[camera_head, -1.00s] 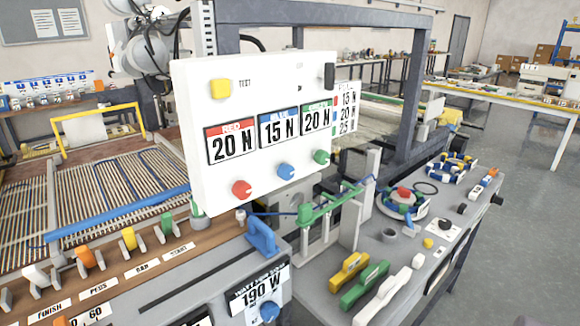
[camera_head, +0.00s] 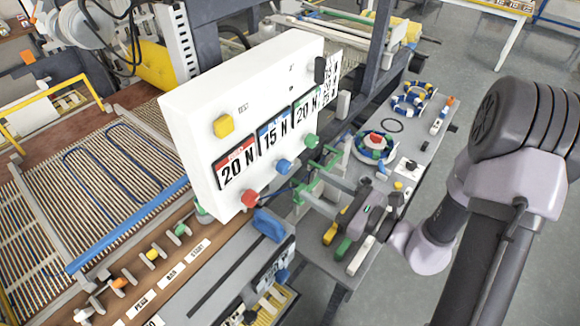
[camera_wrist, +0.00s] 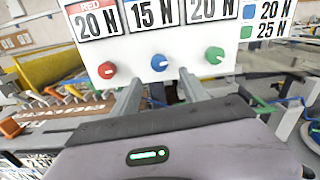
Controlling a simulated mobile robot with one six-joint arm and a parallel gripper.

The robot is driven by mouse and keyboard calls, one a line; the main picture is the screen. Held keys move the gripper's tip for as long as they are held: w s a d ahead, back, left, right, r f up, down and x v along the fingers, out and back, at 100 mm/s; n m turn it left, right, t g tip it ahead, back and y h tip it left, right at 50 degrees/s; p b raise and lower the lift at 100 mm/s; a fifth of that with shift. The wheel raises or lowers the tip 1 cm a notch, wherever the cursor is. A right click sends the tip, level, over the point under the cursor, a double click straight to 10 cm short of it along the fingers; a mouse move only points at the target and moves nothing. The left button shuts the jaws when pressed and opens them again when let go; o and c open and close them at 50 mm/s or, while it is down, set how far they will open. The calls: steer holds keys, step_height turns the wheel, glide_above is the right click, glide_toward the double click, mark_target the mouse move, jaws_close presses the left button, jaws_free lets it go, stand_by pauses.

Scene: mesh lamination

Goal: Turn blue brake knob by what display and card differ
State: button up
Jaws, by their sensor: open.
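The white display panel (camera_head: 200,125) reads red 20 N, blue 15 N and green 20 N. The blue brake knob (camera_head: 284,167) sits on its lower front between the red knob (camera_head: 249,198) and the green knob (camera_head: 310,140). In the wrist view the blue knob (camera_wrist: 159,62) shows a pale mark on its face. The card (camera_wrist: 265,22) beside the panel shows blue 20 N and green 25 N; its top is cut off there. My gripper (camera_wrist: 158,80) is open and empty, its fingers pointing at the panel, apart from the blue knob, which appears between their tips.
A yellow button (camera_head: 223,125) and a black knob (camera_head: 320,70) are on the panel. A blue handle (camera_head: 269,225) stands below it. The grey bench (camera_head: 425,150) at right holds coloured rings and small parts. A tube mat (camera_head: 110,170) lies left.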

mark_target(288, 170)
steer(key=x, duration=0.8)
steer(key=shift+a, duration=0.15)
jaws_close()
